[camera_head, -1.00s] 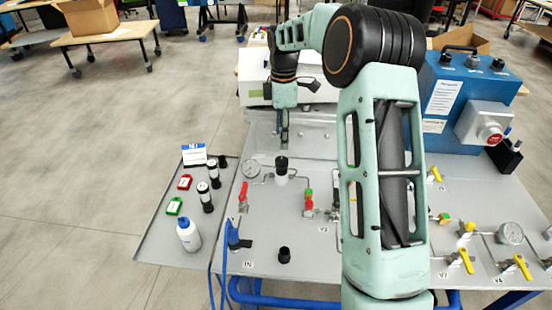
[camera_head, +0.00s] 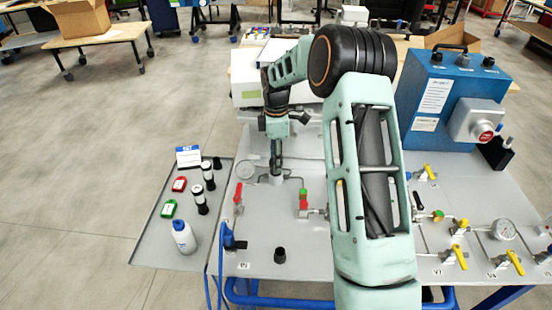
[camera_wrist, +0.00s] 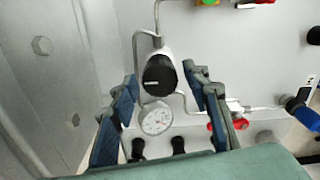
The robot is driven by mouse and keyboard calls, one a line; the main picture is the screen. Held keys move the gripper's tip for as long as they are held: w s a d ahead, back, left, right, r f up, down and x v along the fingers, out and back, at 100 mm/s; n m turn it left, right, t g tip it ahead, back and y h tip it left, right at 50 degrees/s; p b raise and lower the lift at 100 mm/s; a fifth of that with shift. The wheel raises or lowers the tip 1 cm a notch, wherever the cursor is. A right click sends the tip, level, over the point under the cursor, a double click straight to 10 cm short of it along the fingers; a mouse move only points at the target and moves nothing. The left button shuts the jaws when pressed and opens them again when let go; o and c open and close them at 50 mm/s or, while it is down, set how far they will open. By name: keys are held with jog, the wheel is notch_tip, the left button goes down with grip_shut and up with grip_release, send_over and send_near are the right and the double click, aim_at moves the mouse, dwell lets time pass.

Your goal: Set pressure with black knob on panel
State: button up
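The black knob (camera_wrist: 160,76) tops a white regulator body (camera_wrist: 163,48) with thin metal pipes, set on the grey panel (camera_head: 315,250). In the wrist view, the two blue-padded fingers of my gripper (camera_wrist: 160,78) stand open, one on each side of the knob with gaps. In the head view my gripper (camera_head: 277,164) points down right at the regulator and hides the knob; only part of the white body (camera_head: 277,179) shows. A round white pressure gauge (camera_wrist: 155,118) is close to the knob; it also shows in the head view (camera_head: 246,170).
A red valve handle (camera_head: 238,197) stands left of the regulator and a red-and-green valve (camera_head: 303,199) right of it. A side tray (camera_head: 152,240) holds a bottle (camera_head: 183,237) and small items. A blue box (camera_head: 452,98) stands at the right.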

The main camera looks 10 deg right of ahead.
jog(key=c, duration=0.9)
